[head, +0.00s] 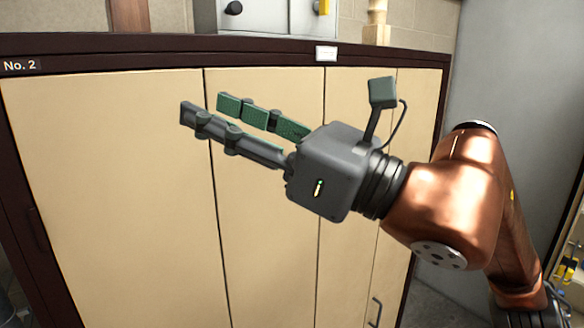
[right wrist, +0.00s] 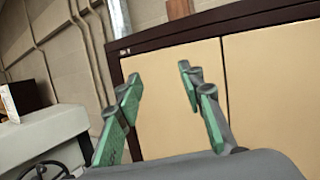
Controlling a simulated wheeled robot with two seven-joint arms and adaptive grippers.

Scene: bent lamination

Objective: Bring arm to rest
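My right gripper (head: 203,111) is raised in the middle of the head view, its fingers pointing left. The fingers stand apart with nothing between them. In the right wrist view the same gripper (right wrist: 158,85) shows two green-padded fingers, apart and empty. The copper-coloured right arm comes in from the lower right. My left gripper is in neither view.
A cabinet with cream doors (head: 110,190) and a dark frame, marked No. 2, stands behind the gripper. It also shows in the right wrist view (right wrist: 180,110). A grey box (head: 275,17) stands on its top. A grey wall (head: 510,70) is at the right.

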